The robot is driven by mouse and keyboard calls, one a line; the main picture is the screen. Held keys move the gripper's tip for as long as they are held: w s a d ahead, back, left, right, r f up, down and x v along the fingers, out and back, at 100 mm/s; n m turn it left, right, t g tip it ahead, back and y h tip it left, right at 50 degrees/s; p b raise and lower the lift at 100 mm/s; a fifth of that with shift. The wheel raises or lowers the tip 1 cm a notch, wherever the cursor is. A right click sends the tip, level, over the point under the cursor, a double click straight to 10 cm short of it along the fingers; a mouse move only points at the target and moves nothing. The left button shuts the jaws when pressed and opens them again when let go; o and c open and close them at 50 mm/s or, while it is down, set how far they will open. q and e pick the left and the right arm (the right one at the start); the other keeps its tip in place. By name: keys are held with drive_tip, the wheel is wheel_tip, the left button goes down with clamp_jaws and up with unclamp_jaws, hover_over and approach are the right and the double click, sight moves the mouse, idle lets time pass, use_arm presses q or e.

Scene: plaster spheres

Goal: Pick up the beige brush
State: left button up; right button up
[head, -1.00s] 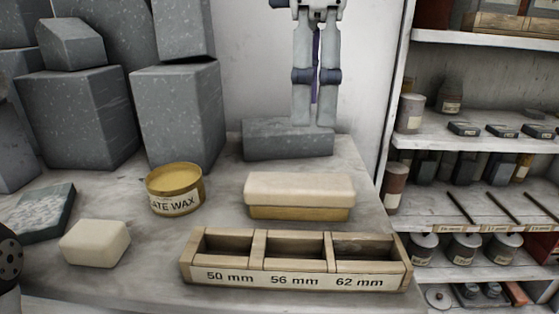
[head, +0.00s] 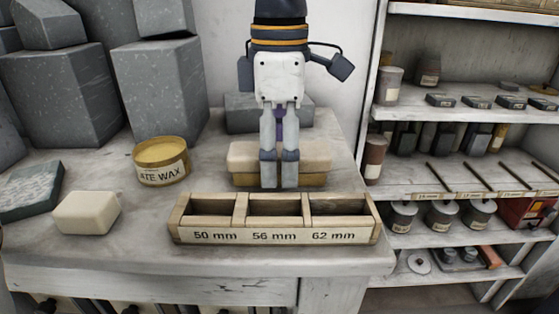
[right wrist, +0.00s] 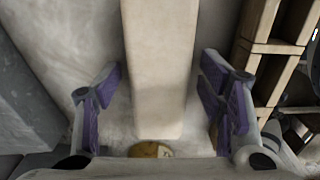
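The beige brush (head: 250,155) is a long block with a beige top and a yellowish-brown lower part. It lies on the worktop behind the compartment tray. My right gripper (head: 279,184) points down at it and hides part of its middle. In the right wrist view the brush (right wrist: 160,65) runs lengthwise between the spread purple-padded fingers of the right gripper (right wrist: 160,102), with a gap on each side. Exactly how high the fingertips are beside it is hard to tell. My left gripper is out of view.
The wooden tray (head: 276,237), marked 50, 56 and 62 mm, stands close in front of the brush. A wax tin (head: 162,172) and a pale block (head: 87,212) are to the left. A grey stone slab (head: 240,112) lies behind. Shelves (head: 450,124) stand at right.

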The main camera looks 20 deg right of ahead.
drive_tip(key=c, duration=1.1)
drive_tip(key=shift+r, duration=0.1)
drive_tip(key=shift+w+r, duration=0.1)
drive_tip(key=shift+r, duration=0.25)
drive_tip(key=s+a+r, duration=0.2)
drive_tip(key=s+r, duration=0.2)
drive_tip(key=s+a+r, duration=0.2)
drive_tip(key=s+r, duration=0.2)
drive_tip(key=s+a+r, duration=0.2)
drive_tip(key=s+r, duration=0.2)
drive_tip(key=shift+s, duration=0.4)
drive_tip(key=o, duration=0.6)
drive_tip(key=shift+c, duration=0.2)
drive_tip(key=c, duration=0.3)
